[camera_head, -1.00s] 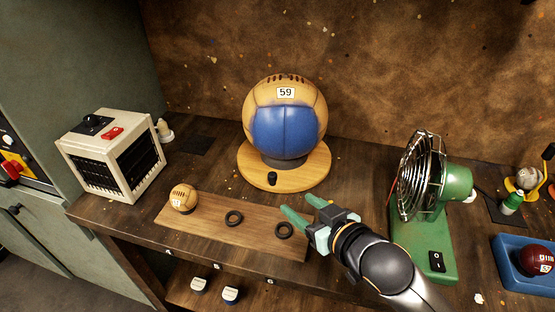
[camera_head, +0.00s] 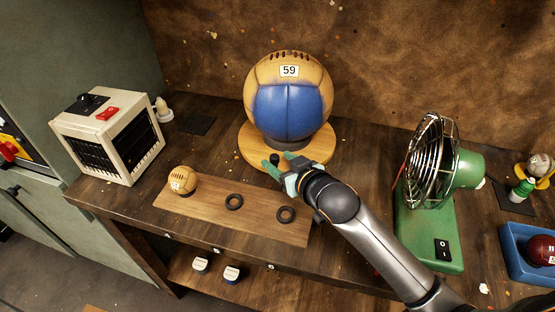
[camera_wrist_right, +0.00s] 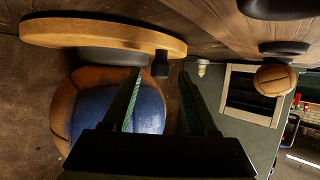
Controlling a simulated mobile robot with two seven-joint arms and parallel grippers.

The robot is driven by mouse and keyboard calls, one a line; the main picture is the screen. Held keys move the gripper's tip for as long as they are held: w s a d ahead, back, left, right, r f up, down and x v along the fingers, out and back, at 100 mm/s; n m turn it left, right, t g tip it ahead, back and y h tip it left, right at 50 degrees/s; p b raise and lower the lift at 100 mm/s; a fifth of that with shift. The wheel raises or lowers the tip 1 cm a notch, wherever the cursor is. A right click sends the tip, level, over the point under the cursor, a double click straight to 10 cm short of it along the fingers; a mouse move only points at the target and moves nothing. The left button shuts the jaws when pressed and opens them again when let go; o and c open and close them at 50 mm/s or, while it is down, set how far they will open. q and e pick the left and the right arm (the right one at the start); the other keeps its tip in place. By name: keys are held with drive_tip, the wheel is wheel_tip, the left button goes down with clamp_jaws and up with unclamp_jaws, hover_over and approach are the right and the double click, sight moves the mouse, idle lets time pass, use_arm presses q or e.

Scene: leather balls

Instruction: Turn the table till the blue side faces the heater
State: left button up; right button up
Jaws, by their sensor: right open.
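The round wooden turntable (camera_head: 243,150) carries a large tan ball (camera_head: 265,72) marked 59. The ball's blue side (camera_head: 288,110) faces the front of the bench, toward my head camera. A black knob (camera_head: 275,160) stands on the turntable's front rim. The white heater (camera_head: 108,138) stands at the left with its dark grille toward the right. My right gripper (camera_head: 270,163) is open at the knob. In the right wrist view, the knob (camera_wrist_right: 160,65) appears between the two green fingertips (camera_wrist_right: 160,74); I cannot tell whether they touch it. My left gripper is not in view.
A board (camera_head: 255,220) in front holds a small tan ball (camera_head: 182,178) and two black rings (camera_head: 234,202). A green fan (camera_head: 430,225) stands to the right of my right arm. A blue tray (camera_head: 525,268) with a dark red ball (camera_head: 540,251) lies at far right.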

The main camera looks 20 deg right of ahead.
drive_tip(key=shift+x, duration=0.75)
clamp_jaws()
idle(1.0)
